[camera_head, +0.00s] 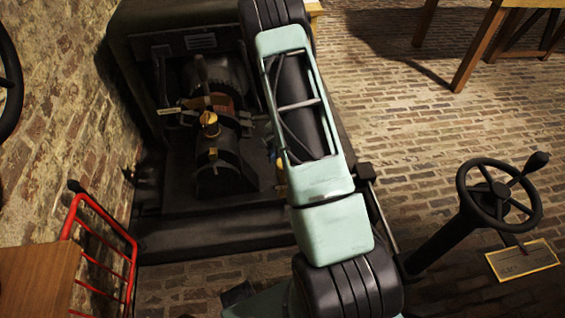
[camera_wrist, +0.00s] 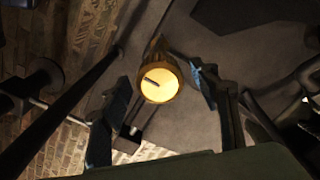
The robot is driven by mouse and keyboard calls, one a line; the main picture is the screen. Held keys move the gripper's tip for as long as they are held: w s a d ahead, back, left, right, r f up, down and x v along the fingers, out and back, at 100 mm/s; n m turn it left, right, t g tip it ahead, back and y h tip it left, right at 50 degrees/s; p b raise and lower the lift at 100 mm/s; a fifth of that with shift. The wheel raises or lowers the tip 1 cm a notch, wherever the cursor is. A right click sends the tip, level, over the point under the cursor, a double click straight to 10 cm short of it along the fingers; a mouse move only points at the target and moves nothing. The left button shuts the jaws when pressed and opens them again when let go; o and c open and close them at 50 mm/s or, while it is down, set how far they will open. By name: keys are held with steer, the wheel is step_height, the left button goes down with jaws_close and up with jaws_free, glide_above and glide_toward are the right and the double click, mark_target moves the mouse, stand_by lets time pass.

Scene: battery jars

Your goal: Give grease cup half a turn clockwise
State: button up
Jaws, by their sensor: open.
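The grease cup (camera_wrist: 160,82) shows in the wrist view as a round brass cap with a ridged rim and a pale yellow face. A short dark mark lies on the left part of its face. My gripper (camera_wrist: 161,90) is open, one dark finger on each side of the cup, with gaps visible in the picture. I cannot tell how far the fingertips are from the cup in depth. In the head view, a small yellow piece (camera_head: 280,163) shows at my arm's left edge; I cannot tell if it is this cup. My gripper is hidden there.
A dark machine (camera_head: 160,105) with another brass knob (camera_head: 209,120) stands left of my arm. A black handwheel (camera_head: 499,194) on a post and a tag (camera_head: 523,260) are at right. A red rack (camera_head: 100,245) stands at lower left. Brick floor is open at upper right.

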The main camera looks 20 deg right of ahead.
steer(key=shift+r, duration=0.1)
step_height(320, 180, up, 12)
stand_by(0.5)
